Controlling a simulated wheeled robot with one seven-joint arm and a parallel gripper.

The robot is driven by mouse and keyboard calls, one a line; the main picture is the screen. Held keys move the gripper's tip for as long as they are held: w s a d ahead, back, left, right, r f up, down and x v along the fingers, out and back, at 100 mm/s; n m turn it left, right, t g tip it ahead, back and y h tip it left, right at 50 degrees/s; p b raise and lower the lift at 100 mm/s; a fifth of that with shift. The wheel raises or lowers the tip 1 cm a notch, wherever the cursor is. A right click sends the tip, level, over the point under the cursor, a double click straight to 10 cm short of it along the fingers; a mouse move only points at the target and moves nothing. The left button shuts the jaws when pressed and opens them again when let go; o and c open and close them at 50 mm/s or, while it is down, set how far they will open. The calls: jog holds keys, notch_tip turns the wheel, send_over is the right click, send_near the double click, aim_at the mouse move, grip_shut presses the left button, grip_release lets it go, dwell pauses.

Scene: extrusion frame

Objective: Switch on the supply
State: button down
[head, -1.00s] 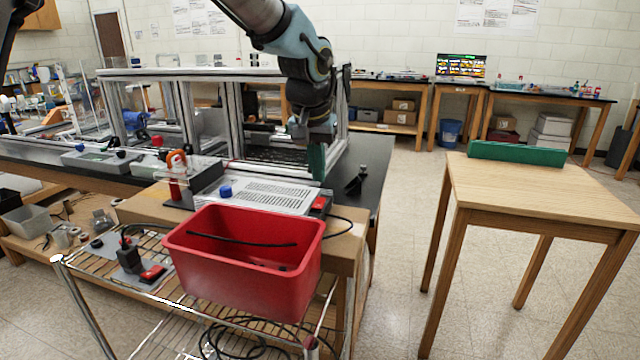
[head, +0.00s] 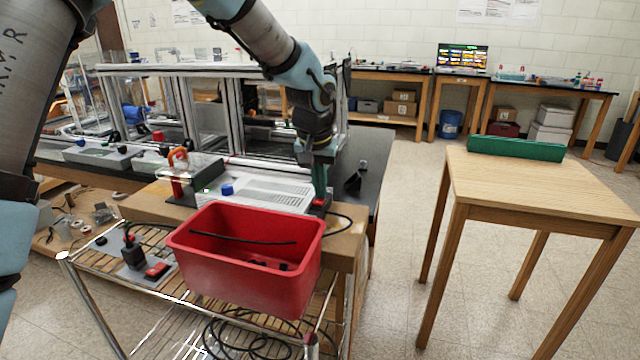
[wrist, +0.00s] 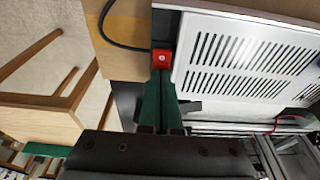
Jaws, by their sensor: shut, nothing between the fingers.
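The supply (head: 262,191) is a flat white box with a slotted top, lying on the bench behind the red bin. A red rocker switch (wrist: 162,59) sits at its corner in the wrist view, and it shows small and partly hidden in the head view. My gripper (head: 320,193) points down at that corner, with green fingers. In the wrist view my gripper (wrist: 161,75) is shut and empty, its fingertips right at the edge of the switch. I cannot tell whether they touch it or which way the rocker is tipped.
A red bin (head: 245,265) stands in front on a wire rack, near another red switch (head: 157,270) on a grey plate. A black cable (wrist: 118,42) runs beside the supply. The aluminium frame (head: 235,110) rises behind. A wooden table (head: 540,190) stands right, past open floor.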

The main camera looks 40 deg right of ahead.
aim_at(318, 202)
jog(key=shift+s+a, duration=0.1)
jog(key=shift+s+a+r, duration=0.1)
jog(key=shift+s+a, duration=0.3)
jog(key=shift+a, duration=0.2)
notch_tip(318, 202, up, 14)
dwell(0.9)
